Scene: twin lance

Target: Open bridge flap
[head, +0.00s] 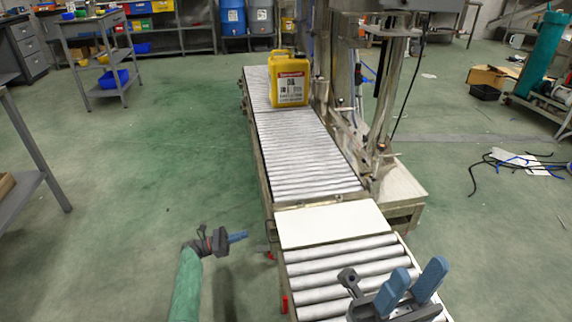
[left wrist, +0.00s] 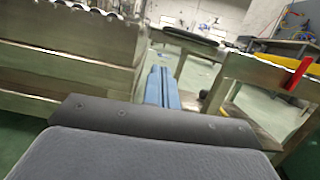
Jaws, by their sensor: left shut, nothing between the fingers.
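The bridge flap (head: 335,225) is a flat white panel. It lies level between the long far roller section (head: 305,150) and the near rollers (head: 340,268). My left gripper (head: 238,237) is to the left of the conveyor, apart from the flap, its blue fingers shut and empty and pointing right. In the left wrist view its fingers (left wrist: 161,88) are together, in front of the conveyor's side frames. My right gripper (head: 412,282) is over the near rollers, in front of the flap, with its two blue fingers apart and nothing between them.
A yellow canister (head: 288,78) stands on the far rollers. A metal machine frame (head: 345,90) rises along the conveyor's right side. A red part (head: 285,303) shows low on the near section's left side.

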